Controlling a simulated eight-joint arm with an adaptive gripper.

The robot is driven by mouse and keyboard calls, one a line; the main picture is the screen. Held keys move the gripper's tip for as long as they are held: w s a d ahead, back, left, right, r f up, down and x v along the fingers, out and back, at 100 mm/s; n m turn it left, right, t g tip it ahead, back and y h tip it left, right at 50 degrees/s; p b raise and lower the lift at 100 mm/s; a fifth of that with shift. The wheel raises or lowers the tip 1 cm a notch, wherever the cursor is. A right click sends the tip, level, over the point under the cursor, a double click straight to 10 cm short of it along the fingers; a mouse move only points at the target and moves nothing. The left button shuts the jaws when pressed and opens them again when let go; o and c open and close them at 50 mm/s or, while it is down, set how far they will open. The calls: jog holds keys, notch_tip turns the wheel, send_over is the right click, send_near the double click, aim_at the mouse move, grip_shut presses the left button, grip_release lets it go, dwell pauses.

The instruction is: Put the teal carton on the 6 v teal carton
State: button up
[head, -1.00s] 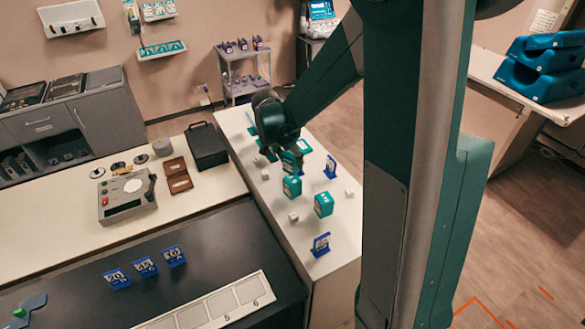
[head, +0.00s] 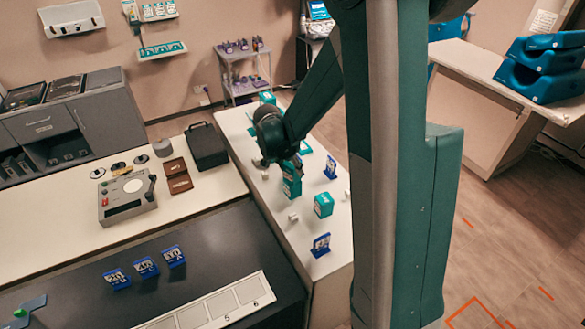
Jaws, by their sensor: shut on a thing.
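My gripper (head: 287,162) is at the middle of the white counter, partly hidden by its own arm. It is shut on a teal carton (head: 291,172), of which only a part shows below the fingers. That carton is directly above another teal carton (head: 292,188), and the two look in line. I cannot tell whether they touch. A third teal carton (head: 323,205) stands apart to the right and nearer. The labels are too small to read, so I cannot tell which carton is marked 6 V.
Blue label stands (head: 330,167) and (head: 321,244) and small white blocks (head: 293,217) are on the white counter (head: 305,228). Another teal carton (head: 267,97) is at its far end.

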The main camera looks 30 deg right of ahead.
jog(key=shift+f, duration=0.35)
jog(key=o, duration=0.9)
jog(key=shift+c, duration=0.2)
jog(key=shift+r, duration=0.2)
jog(key=v, duration=1.2)
jog(key=shift+s, duration=0.1)
